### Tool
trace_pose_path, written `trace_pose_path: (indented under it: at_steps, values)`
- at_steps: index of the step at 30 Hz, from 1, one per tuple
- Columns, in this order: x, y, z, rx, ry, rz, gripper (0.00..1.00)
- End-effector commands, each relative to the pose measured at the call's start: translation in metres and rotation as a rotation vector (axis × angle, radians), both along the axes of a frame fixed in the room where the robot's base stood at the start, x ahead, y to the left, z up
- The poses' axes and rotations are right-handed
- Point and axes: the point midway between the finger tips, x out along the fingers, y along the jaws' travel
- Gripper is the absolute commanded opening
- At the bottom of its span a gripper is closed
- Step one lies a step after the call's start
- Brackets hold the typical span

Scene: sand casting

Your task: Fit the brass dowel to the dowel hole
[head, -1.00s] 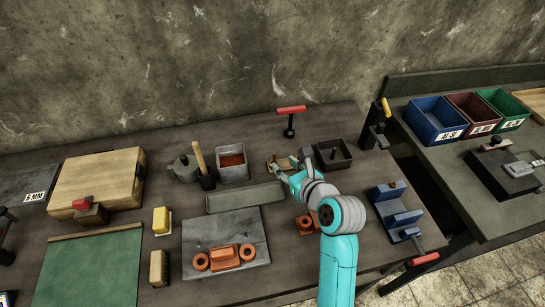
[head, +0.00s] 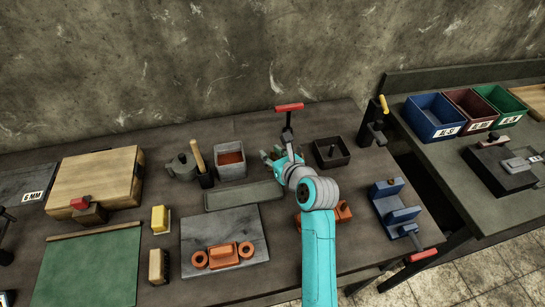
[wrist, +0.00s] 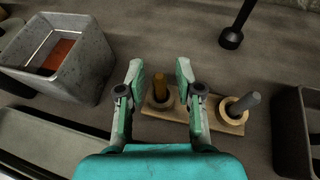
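The brass dowel (wrist: 159,88) stands upright in a dark ring on a small wooden board (wrist: 205,118) in the wrist view. A grey dowel (wrist: 250,102) in a pale ring stands at the board's right end. My gripper (wrist: 160,72) is open, with one finger to each side of the brass dowel in the picture; I see no contact. In the head view my gripper (head: 275,157) is over the board and mostly hides it. Orange pattern pieces lie on the grey plate (head: 247,222) and partly behind my arm (head: 340,212). I cannot make out which hole is the dowel hole.
A grey box with orange contents (head: 231,160) stands left of my gripper, a dark open box (head: 331,153) to its right. A red-handled tool (head: 289,120) stands behind. A long grey tray (head: 243,196) lies in front. A blue vise (head: 397,207) is at the right.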

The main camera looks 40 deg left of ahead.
Motion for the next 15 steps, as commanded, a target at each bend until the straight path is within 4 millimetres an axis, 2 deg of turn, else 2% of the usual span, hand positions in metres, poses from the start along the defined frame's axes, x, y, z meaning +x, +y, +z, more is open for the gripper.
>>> trace_pose_path:
  at_steps: [1,3,15]
  values:
    - [0.0001,-0.0001,0.0000,0.000,0.000,0.000,0.16]
    - [0.0000,-0.0002,0.0001,0.000,0.000,0.000,0.00]
    - [0.0002,-0.0001,0.0033,0.001,-0.001,0.000,0.00]
